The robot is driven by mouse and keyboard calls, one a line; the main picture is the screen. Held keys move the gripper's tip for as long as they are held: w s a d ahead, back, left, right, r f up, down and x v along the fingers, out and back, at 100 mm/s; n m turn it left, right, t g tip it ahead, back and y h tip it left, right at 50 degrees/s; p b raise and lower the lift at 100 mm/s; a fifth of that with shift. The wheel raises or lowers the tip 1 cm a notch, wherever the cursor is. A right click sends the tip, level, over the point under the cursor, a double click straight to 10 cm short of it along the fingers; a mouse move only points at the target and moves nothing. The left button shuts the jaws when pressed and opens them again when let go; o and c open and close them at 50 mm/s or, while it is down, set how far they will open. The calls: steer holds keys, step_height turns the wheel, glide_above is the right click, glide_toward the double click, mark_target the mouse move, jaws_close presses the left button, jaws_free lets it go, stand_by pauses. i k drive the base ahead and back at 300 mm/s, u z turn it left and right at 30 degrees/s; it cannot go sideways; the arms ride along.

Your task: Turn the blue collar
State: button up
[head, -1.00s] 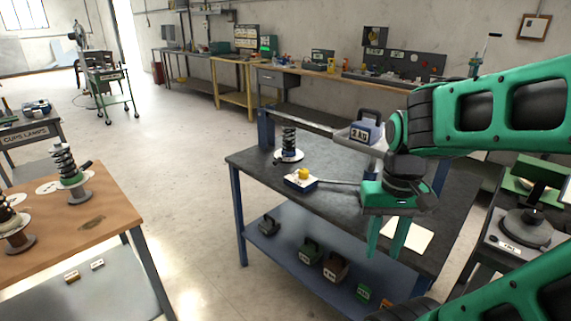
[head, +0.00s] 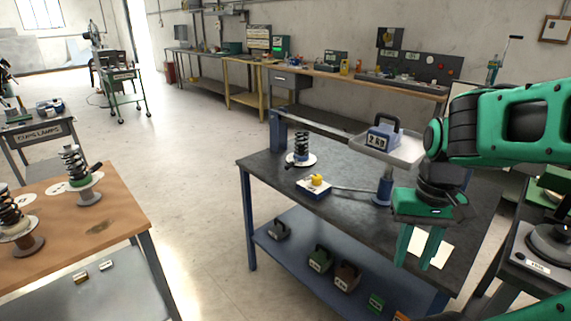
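A dark coil spring (head: 301,143) stands upright on a round white plate (head: 311,161) at the far left of the dark table. A blue collar (head: 301,157) seems to sit at its foot; it is small and its details cannot be made out. My gripper (head: 416,262) points down near the front right of the table, well to the right of the spring. Its two green fingers are apart with nothing visible between them.
A blue box with a yellow knob (head: 317,182) and a rod lie nearer than the spring. A blue post (head: 383,190) and a tray (head: 401,150) with a 2 KG weight (head: 382,135) stand beside my arm. A wooden bench (head: 120,212) holds other springs at left.

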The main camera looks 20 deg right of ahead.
mark_target(296, 158)
steer(key=i, duration=0.9)
